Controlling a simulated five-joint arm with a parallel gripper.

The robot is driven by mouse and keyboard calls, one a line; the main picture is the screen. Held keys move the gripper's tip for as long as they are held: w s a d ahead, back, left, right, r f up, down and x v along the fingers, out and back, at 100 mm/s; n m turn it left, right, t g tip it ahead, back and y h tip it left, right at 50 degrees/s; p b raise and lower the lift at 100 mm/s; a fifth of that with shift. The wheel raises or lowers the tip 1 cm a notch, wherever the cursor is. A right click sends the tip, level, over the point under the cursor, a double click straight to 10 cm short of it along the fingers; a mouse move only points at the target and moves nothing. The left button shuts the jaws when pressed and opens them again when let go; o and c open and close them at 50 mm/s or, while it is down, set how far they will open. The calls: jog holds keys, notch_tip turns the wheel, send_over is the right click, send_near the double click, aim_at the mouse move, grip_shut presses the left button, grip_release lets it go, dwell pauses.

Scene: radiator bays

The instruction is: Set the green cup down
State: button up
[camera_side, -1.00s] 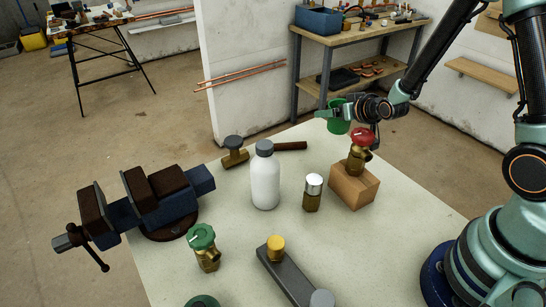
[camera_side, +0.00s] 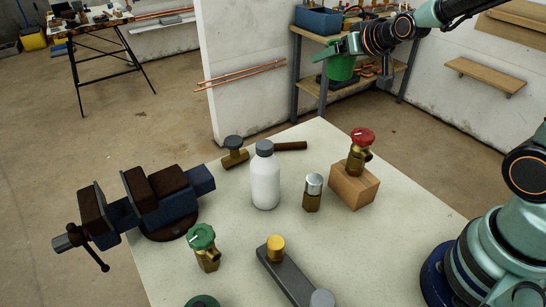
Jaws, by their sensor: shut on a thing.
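The green cup (camera_side: 341,68) is held by my gripper (camera_side: 338,50), high above the far end of the table (camera_side: 400,230). The cup looks upright and clear of everything on the table. My gripper is shut on it near its top. The fingers cover part of the cup's rim, and its inside is hidden.
A vise (camera_side: 150,200) and a green-knobbed valve (camera_side: 203,245) are at left.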

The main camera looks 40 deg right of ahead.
jog(key=s+a+r+n+y, duration=0.1)
jog(key=s+a+r, duration=0.1)
jog(key=a+r, duration=0.45)
jog(key=w+d+f+m+h, duration=0.1)
jog(key=w+d+f, duration=0.1)
jog(key=d+f, duration=0.7)
jog(key=shift+d+f+m+h, duration=0.3)
jog(key=shift+f+m, duration=0.1)
jog(key=shift+f, duration=0.25)
jog(key=shift+f, duration=0.1)
notch_tip(320, 180, down, 19)
jog(key=shift+f, duration=0.2)
jog(key=shift+f, duration=0.15)
jog(key=o, duration=1.2)
jog(key=shift+o, duration=0.2)
